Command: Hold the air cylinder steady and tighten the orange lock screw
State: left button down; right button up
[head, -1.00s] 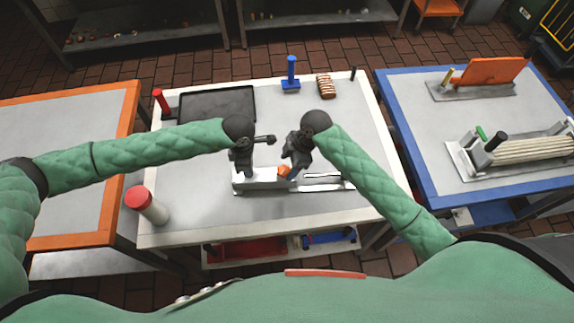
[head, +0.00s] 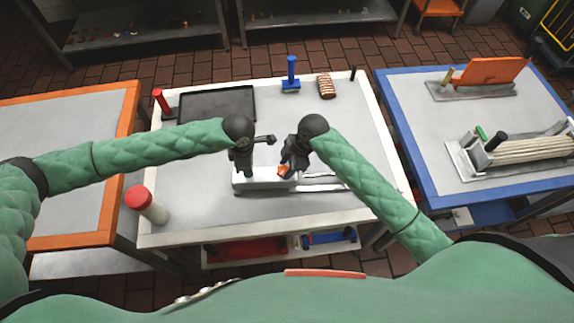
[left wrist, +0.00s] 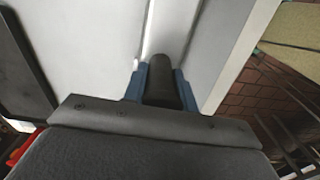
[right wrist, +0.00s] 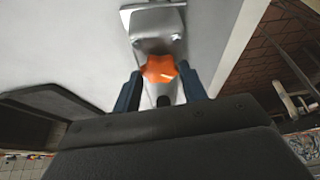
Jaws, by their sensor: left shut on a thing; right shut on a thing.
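The orange lock screw (head: 283,171) is a lobed knob on the pale metal fixture (head: 266,185) at the middle of the table. My right gripper (head: 289,171) is shut on it; in the right wrist view the orange knob (right wrist: 158,68) shows between the blue fingers (right wrist: 161,88). My left gripper (head: 243,174) is at the fixture's left end. In the left wrist view its fingers (left wrist: 160,80) are shut on a dark round part (left wrist: 168,75), apparently the air cylinder. The grippers hide much of the cylinder in the head view.
A dark tray (head: 216,103) lies behind at the left. A blue-handled tool (head: 291,75) and a striped block (head: 326,87) stand at the back. The table front is clear.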

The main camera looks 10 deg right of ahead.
jog(key=m+t, duration=0.1)
jog(key=m, duration=0.1)
jog(key=shift+s+m, duration=0.1)
jog(key=shift+m, duration=0.3)
jog(key=m, duration=0.1)
jog(key=m+t, duration=0.1)
jog(key=m, duration=0.2)
jog(key=shift+s+a+m+t+h, duration=0.1)
jog(key=shift+s+m+t+h, duration=0.2)
jog(key=shift+t+h, duration=0.1)
jog(key=m, duration=0.2)
jog(key=m+t+h, duration=0.1)
jog(key=m, duration=0.3)
jog(key=shift+s+a+t+h, duration=0.1)
jog(key=shift+a+t+h, duration=0.15)
jog(key=shift+t+h, duration=0.15)
jog(key=m, duration=0.2)
jog(key=m+h, duration=0.1)
jog(key=m, duration=0.1)
jog(key=m+h, duration=0.1)
jog(key=shift+a+m, duration=0.3)
jog(key=shift+m, duration=0.1)
jog(key=m+h, duration=0.1)
jog(key=m, duration=0.3)
jog(key=shift+a+r+m+h, duration=0.1)
jog(key=shift+m+h, duration=0.2)
jog(key=shift+h, duration=0.1)
jog(key=o, duration=1)
jog(key=shift+c, duration=0.2)
